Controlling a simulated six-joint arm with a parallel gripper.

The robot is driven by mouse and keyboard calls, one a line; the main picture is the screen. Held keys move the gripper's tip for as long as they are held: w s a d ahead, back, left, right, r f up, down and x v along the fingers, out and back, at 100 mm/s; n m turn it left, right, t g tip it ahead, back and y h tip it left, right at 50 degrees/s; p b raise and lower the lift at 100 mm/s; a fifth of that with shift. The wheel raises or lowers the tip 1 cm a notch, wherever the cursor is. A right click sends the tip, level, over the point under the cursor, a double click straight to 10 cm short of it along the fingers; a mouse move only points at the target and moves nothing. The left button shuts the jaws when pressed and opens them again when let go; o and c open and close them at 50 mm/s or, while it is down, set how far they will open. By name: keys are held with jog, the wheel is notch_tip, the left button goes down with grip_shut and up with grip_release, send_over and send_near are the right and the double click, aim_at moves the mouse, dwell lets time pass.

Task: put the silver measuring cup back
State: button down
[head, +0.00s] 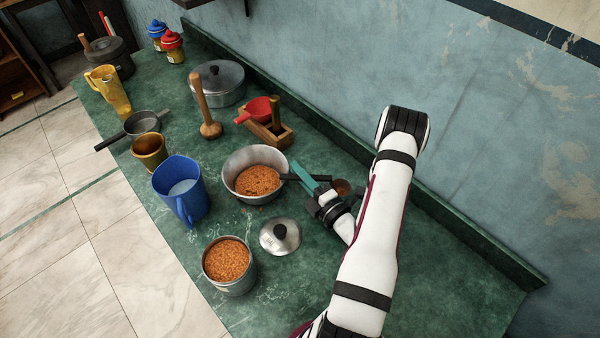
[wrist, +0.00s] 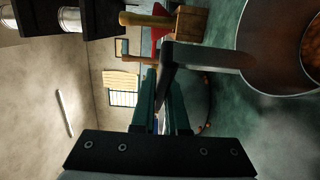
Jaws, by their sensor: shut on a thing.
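The measuring cup has a dark handle (head: 291,177) and a small round bowl (head: 342,187) that looks brown inside. My gripper (head: 304,176) has teal fingers and is shut on the handle, just right of the pot of orange grains. In the wrist view, my gripper (wrist: 158,88) closes on the handle (wrist: 205,56), and the bowl (wrist: 258,70) reaches the right edge with a grey rim.
The metal pot (head: 237,165) is close left of my gripper. A loose lid (head: 279,237), a grain-filled tin (head: 229,288) and a blue jug (head: 174,207) stand in front. A wooden pestle (head: 205,110) and lidded pot (head: 217,82) are behind. The back ledge (head: 440,213) borders the counter.

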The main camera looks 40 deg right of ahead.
jog(key=shift+f, duration=0.3)
jog(key=c, duration=0.9)
grip_release()
jog(key=s, duration=0.4)
jog(key=s+a, duration=0.1)
jog(key=s, duration=0.7)
jog(key=shift+a, duration=0.2)
